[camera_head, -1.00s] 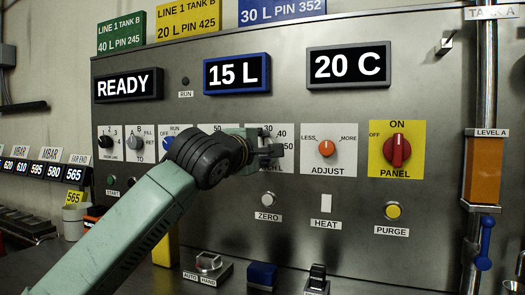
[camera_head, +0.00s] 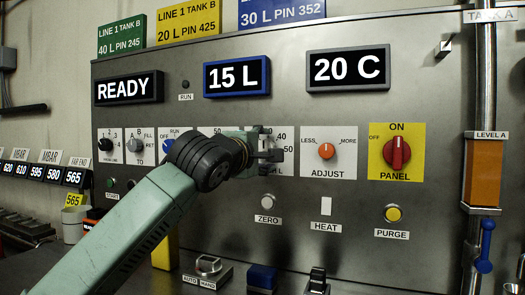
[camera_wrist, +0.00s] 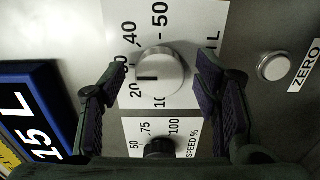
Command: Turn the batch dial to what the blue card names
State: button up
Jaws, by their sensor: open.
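The batch dial (camera_wrist: 160,70) is a round silver knob on a white plate marked 10 to 50, in the middle of the wrist view. Its dark mark points left in that view, toward the 20–30 side. My gripper (camera_wrist: 159,78) is open, with one finger on each side of the dial and gaps visible. In the head view my gripper (camera_head: 268,156) hides the dial and most of its plate. The blue card (camera_head: 281,12) at the top reads 30 L PIN 352; its upper edge is cut off. The blue-framed display (camera_head: 237,74) reads 15 L.
A speed dial (camera_wrist: 160,148) sits beside the batch dial, close to my fingers. The ZERO button (camera_wrist: 273,66) is to the right. The orange ADJUST knob (camera_head: 326,150) and red PANEL switch (camera_head: 397,152) stand right of my gripper in the head view.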

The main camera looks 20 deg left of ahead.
jog(key=s, duration=1.2)
jog(key=shift+a, duration=0.2)
jog(key=shift+s, duration=0.1)
